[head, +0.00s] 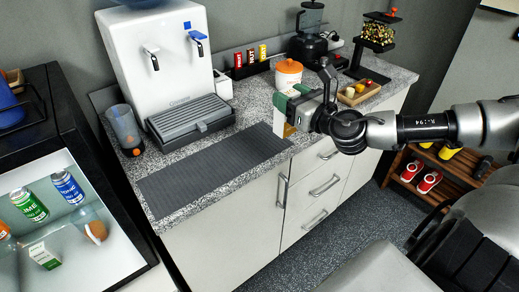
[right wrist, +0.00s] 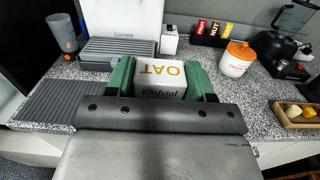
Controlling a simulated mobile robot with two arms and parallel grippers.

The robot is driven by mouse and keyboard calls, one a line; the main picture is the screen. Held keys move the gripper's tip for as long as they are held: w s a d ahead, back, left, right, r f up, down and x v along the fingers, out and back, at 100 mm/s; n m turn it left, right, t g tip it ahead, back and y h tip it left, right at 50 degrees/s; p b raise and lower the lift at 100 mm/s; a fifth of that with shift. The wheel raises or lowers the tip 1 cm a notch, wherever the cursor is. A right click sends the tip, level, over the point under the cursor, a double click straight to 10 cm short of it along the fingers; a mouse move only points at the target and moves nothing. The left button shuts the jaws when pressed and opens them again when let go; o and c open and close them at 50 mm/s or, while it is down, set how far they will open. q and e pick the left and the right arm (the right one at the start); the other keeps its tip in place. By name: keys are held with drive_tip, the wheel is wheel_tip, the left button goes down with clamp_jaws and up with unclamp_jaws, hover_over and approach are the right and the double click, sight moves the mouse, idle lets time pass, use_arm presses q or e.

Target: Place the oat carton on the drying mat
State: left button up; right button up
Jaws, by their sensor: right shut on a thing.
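My right gripper (head: 292,108) is shut on the oat carton (right wrist: 160,80). In the right wrist view the carton is white, with OAT in orange letters, between the two green fingers. In the head view the fingers hide most of it. The gripper is near the counter's front edge, to the right of the drying mat (head: 210,172). The mat is a dark grey ribbed rectangle lying flat and bare on the counter. It also shows at the left of the right wrist view (right wrist: 62,102). My left gripper is not in view.
A white water dispenser (head: 160,58) with a grey drip tray (head: 190,122) stands behind the mat. A clear tumbler (head: 124,130) is at its left. An orange-lidded jar (head: 288,74) and a wooden tray (head: 360,92) stand at the right. An open-fronted fridge (head: 75,235) is at the left.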

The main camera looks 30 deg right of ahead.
drive_tip(key=w+f+p, duration=0.1)
drive_tip(key=w+f, duration=1)
drive_tip(key=shift+w+f, duration=0.2)
drive_tip(key=shift+w, duration=0.1)
drive_tip(key=shift+a, duration=0.1)
drive_tip(key=shift+f, duration=0.15)
drive_tip(key=o, duration=1.4)
